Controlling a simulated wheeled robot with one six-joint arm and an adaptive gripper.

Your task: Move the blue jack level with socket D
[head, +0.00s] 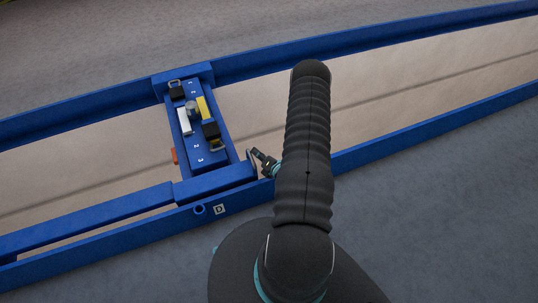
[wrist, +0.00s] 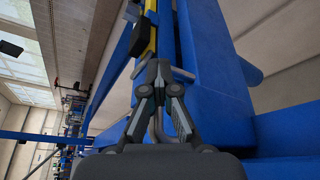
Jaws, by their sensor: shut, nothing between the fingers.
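The blue jack (head: 206,160) lies across the gap between the two blue rails. Its top carries white marks, a grey knob (head: 192,107), a yellow strip and black latches. The square label D (head: 219,209) is on the near rail, with a blue ring (head: 199,209) to its left. The jack's near end appears just behind both. My gripper (head: 257,154) is at the jack's right side, by a thin grey handle (head: 249,157). In the wrist view my gripper (wrist: 158,68) is shut and empty, close against the jack (wrist: 203,75). The handle (wrist: 155,128) shows between its linkages; contact is unclear.
The near rail (head: 430,127) and far rail (head: 370,39) run diagonally across the head view. The gap between them is clear on both sides of the jack. A small orange piece (head: 174,156) sits at the jack's left side. My arm hides part of the near rail.

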